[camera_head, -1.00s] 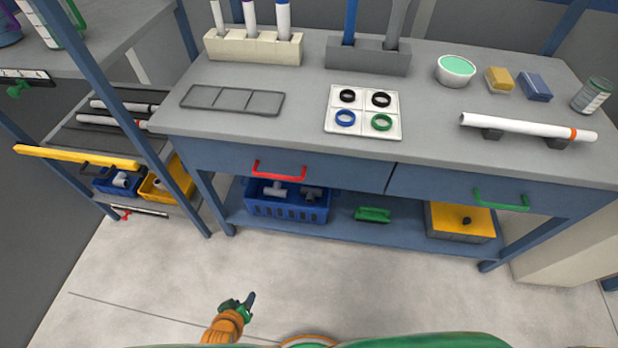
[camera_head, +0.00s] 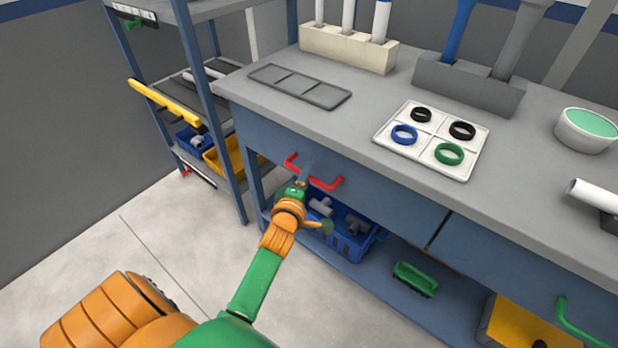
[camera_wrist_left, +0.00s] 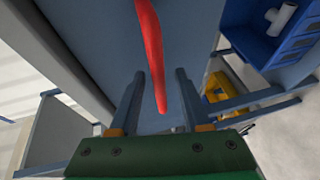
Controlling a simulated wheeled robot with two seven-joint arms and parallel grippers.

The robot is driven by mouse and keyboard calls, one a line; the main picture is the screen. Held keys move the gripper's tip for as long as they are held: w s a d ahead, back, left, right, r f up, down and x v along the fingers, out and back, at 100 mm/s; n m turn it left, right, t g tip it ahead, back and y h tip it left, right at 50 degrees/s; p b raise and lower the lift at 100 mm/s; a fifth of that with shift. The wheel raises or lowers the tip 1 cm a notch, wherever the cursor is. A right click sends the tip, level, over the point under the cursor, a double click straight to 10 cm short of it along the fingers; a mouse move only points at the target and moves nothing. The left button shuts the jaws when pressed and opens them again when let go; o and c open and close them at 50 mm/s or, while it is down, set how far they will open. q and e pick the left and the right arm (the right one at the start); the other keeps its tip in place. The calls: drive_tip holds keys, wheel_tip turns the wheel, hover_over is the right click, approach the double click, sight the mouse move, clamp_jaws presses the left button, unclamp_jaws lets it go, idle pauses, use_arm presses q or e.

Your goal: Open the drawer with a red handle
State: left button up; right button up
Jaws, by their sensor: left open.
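The red handle (camera_head: 331,183) is on the front of the left drawer (camera_head: 385,190), which looks shut under the bench top. My left gripper (camera_head: 304,172) is at the handle in the head view and covers part of its middle. In the left wrist view the red handle (camera_wrist_left: 153,50) runs between the two spread fingers of the left gripper (camera_wrist_left: 158,88). The fingers are open, with gaps on both sides of the handle. My right gripper is not in view.
A second drawer with a green handle (camera_head: 577,325) is at the right. A shelf rack with a yellow bar (camera_head: 165,104) stands at the left. The floor in front is clear.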

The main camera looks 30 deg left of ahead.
use_arm(q)
clamp_jaws()
drive_tip(key=shift+s, duration=0.1)
idle(1.3)
